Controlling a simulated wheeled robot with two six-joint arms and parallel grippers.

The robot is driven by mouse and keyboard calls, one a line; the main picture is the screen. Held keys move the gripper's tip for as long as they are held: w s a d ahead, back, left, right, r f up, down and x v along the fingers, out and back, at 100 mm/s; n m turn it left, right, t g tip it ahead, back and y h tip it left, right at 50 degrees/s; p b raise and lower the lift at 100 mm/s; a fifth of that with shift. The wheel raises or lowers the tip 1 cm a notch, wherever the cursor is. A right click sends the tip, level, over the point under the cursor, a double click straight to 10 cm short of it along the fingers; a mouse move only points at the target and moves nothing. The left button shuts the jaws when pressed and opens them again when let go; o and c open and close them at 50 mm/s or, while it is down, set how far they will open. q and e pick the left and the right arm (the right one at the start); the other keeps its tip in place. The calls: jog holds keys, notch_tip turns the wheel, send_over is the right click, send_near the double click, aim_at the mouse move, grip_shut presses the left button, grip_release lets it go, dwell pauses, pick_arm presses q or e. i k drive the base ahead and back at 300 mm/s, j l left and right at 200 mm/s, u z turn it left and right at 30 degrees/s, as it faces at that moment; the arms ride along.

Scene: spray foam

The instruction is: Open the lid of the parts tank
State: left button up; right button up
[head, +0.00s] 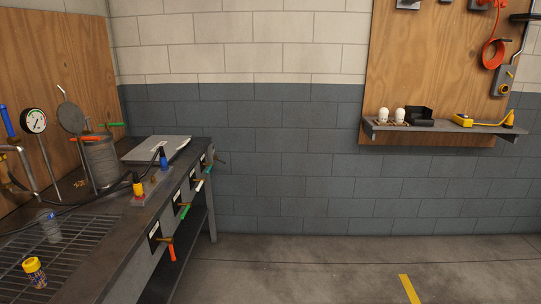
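A grey ribbed metal cylinder (102,163) stands upright on the workbench at the left. A round dark grey disc (71,117) with a thin rod above it stands tilted up at the cylinder's upper left. A flat light grey plate (150,149) lies on the far end of the bench, with a whitish patch at its right. I cannot tell for sure which of these is the parts tank or its lid. Neither of my grippers is in view.
The workbench (118,232) carries a wire grate (60,262), a yellow can (34,271), a pressure gauge (33,121), and a block with yellow and blue fittings (152,186). Valve handles stick out along its front. A shelf (440,128) hangs at right. The floor (340,270) is clear.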

aim_at(145, 151)
jog(key=i, duration=1.65)
